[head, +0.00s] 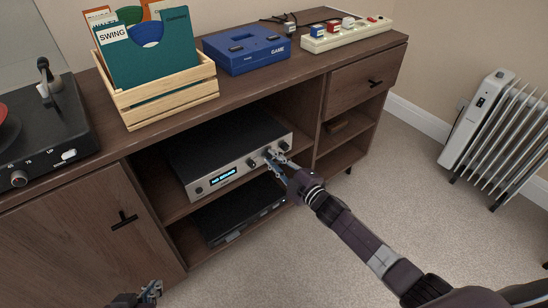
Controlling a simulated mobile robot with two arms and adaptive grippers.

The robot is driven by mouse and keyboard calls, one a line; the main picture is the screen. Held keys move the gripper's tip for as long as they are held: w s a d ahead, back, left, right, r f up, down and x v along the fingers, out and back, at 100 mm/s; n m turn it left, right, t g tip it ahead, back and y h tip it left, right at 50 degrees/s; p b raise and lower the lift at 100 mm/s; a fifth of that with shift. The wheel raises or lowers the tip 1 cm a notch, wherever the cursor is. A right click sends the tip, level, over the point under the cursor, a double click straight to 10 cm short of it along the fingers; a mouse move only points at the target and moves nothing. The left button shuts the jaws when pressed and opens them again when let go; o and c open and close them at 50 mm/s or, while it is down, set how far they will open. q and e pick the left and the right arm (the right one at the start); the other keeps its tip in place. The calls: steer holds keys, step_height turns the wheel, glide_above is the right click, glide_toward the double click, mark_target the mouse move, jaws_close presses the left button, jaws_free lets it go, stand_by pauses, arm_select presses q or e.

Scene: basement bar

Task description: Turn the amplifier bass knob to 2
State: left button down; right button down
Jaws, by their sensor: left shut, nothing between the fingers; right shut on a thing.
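The amplifier (225,150) is a dark box with a silver front and a lit blue display (223,177). It stands on the upper shelf of the open middle bay. A dark knob (251,162) shows on the front, right of the display. My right gripper (273,157) is at the right part of that front, shut on a small knob there. Its fingers mostly hide the knob, and I cannot read its label or setting. My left gripper (152,290) is shut and empty at the bottom edge, low in front of the cabinet and away from the amplifier.
Another dark device (238,210) lies on the shelf below. A white radiator (492,125) stands right. The carpet between is clear.

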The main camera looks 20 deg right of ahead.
arm_select(q)
steer(key=shift+s+a+f, duration=0.25)
steer(key=shift+s+f, duration=0.15)
steer(key=shift+s, duration=0.2)
arm_select(e)
steer(key=shift+f, duration=0.1)
steer(key=c, duration=1.8)
jaws_free()
steer(key=shift+c, duration=0.2)
steer(key=shift+s, duration=0.15)
steer(key=v, duration=1.1)
steer(key=shift+s+d, duration=0.15)
steer(key=shift+s, duration=0.2)
steer(key=shift+m, duration=0.3)
